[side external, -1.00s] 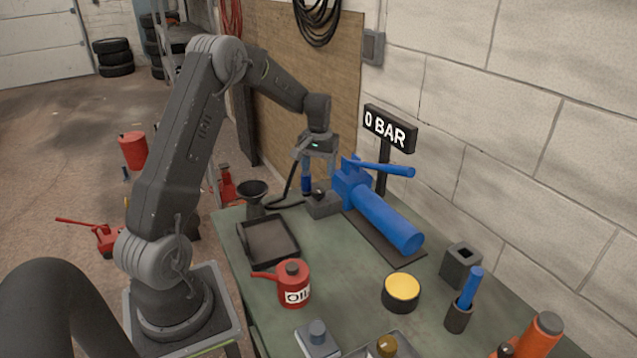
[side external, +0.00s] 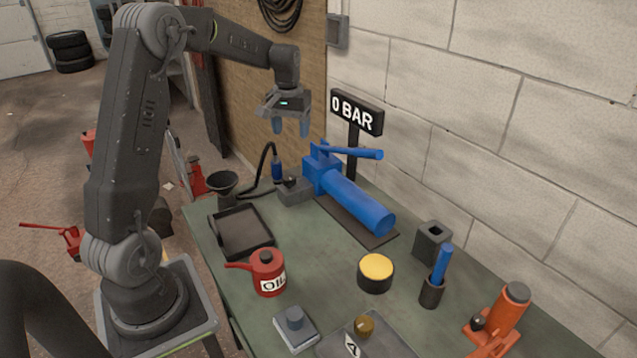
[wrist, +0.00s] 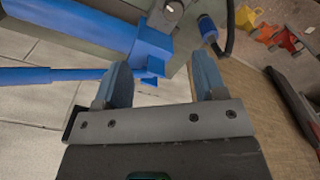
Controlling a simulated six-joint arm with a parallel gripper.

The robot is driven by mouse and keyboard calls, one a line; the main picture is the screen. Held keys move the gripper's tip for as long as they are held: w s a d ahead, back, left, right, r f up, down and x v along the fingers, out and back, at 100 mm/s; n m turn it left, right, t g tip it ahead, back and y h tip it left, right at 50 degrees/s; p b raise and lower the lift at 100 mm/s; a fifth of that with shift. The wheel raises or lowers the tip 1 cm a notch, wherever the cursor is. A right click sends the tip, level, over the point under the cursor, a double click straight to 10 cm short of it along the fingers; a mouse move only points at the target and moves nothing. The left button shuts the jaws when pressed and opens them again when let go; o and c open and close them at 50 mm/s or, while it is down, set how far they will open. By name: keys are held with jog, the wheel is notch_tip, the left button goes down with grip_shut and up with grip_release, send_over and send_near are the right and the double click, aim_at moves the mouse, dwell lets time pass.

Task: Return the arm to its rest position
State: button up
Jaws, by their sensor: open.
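My gripper (side external: 291,128) hangs above the back of the bench with its two blue-grey fingers pointing down, apart and empty. In the wrist view the gripper (wrist: 161,84) shows a clear gap between its fingertips. Below and to its right is the blue hand pump (side external: 355,200) with its lever; the pump also shows in the wrist view (wrist: 80,32). A blue hose coupling (side external: 277,170) on a black hose stands by a grey block (side external: 294,191) beside the pump. The gripper touches none of these.
A sign reading 0 BAR (side external: 357,113) stands behind the pump, near the block wall. A funnel (side external: 222,184), dark tray (side external: 241,232), red oil can (side external: 269,272), yellow-topped tin (side external: 376,272) and orange jack (side external: 500,318) stand on the green bench. The air around the gripper is clear.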

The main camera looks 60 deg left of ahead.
jog(key=s+d+r+m+t, duration=0.15)
jog(key=s+d+r, duration=0.25)
jog(key=d, duration=0.5)
jog(key=s+d+r+m+t, duration=0.1)
jog(key=s+d+r+m, duration=0.1)
jog(key=s+d+r, duration=0.5)
jog(key=s+d+f+m+t, duration=0.2)
jog(key=s+d+f+m, duration=0.1)
jog(key=s+d, duration=0.7)
jog(key=shift+s+d+f+m+t, duration=0.2)
jog(key=shift+d+f+m+t, duration=0.15)
jog(key=shift+d+m, duration=0.1)
